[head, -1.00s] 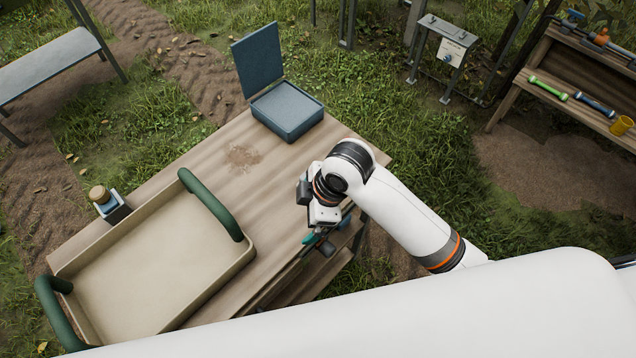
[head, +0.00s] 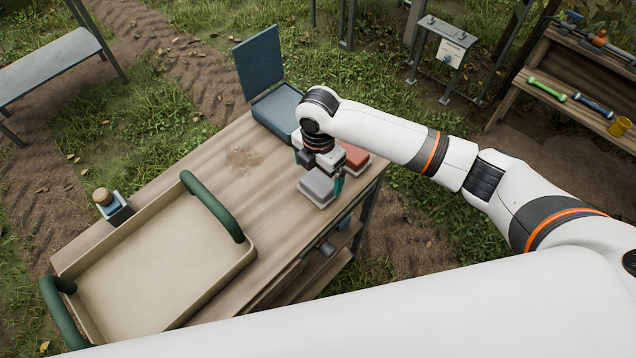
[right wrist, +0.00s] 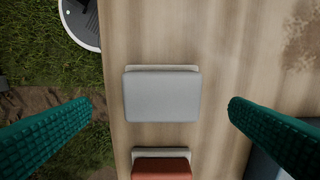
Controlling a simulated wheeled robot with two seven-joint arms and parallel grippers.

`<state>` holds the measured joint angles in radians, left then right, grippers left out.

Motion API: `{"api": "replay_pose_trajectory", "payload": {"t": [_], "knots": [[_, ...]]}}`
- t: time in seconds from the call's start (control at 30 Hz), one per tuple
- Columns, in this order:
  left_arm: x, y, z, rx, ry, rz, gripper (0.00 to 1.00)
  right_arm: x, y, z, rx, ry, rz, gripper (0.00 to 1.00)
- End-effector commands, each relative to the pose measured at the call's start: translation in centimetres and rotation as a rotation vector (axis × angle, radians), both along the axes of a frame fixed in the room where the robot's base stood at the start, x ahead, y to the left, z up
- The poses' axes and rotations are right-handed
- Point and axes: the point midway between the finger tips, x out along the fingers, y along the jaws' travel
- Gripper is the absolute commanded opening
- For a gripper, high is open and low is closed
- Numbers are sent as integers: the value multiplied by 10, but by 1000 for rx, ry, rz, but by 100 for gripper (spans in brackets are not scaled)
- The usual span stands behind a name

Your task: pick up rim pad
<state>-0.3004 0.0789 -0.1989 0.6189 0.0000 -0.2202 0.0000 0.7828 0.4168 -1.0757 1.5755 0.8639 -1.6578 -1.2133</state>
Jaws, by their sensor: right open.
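A grey pad (head: 316,188) and a red pad (head: 355,158) lie apart on the wooden table near its right end. I cannot tell from their looks which is the rim pad. In the right wrist view the grey pad (right wrist: 162,97) is centred, with a pale strip along its far edge; the red pad (right wrist: 161,169) is cut off at the bottom. My right gripper (head: 321,174) is open above the grey pad, with its green ribbed fingers (right wrist: 161,102) spread wide on either side and nothing between them. My left gripper is not in view.
A beige tray (head: 246,262) with green handles takes up the table's left part. A blue box (head: 262,62) with a raised lid stands at the back, close to my right arm. A small holder with a brown-topped item (head: 104,197) is left of the tray. The middle tabletop is clear.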

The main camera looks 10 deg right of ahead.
Motion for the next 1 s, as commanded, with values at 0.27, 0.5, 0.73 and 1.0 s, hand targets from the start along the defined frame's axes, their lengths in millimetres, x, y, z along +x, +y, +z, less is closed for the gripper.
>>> {"api": "replay_pose_trajectory", "payload": {"t": [0.27,0.5,0.73,1.0], "knots": [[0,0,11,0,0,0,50,0,0,-23,-1,3,-1,100],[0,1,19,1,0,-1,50,1,0,-57,-1,1,-1,100],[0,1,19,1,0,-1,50,2,0,-63,1,-3,0,100],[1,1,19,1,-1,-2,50,2,0,-62,0,-2,0,67]]}}
